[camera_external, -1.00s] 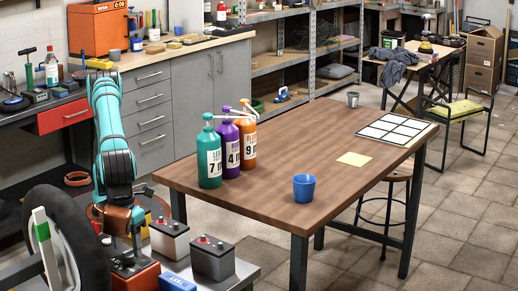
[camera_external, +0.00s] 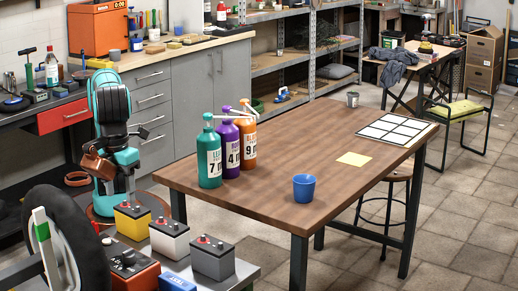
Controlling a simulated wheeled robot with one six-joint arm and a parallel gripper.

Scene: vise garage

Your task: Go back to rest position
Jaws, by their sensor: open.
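My gripper (camera_external: 143,138) is up at the left, in front of the grey drawers, beside the teal and black links of my folded arm. It is small and dark in this view, and its jaws are open. I see nothing held between them. It is well above the batteries and apart from the wooden table (camera_external: 330,205).
A yellow battery (camera_external: 132,221), a white one (camera_external: 169,239), a grey one (camera_external: 212,259) and a red one (camera_external: 131,272) stand below my arm. A tyre (camera_external: 72,240) is at the lower left. Green, purple and orange bottles and a blue cup (camera_external: 304,187) stand on the table.

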